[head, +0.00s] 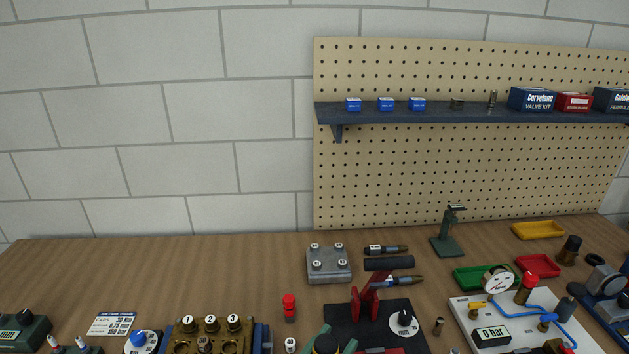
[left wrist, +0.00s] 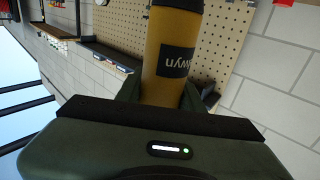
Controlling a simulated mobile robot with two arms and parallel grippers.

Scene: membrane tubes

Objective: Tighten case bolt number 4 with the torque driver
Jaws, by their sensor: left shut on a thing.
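My left gripper (head: 333,341) is at the bottom edge of the head view, with green fingers. I cannot tell whether this is the torque driver. A brass block (head: 180,348) carries white-topped bolts marked 1, 2 and 3, and a darker bolt (head: 204,344) in front. A separate white-topped piece (head: 291,345) stands to its right; its number is unclear. My right gripper is not in view.
A grey block (head: 329,265) with several bolts stands behind. Dark tools (head: 386,250) lie to its right, beside a red stand (head: 368,297). A white board (head: 509,325) with a gauge and blue tubes is at right. The table's back left is clear.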

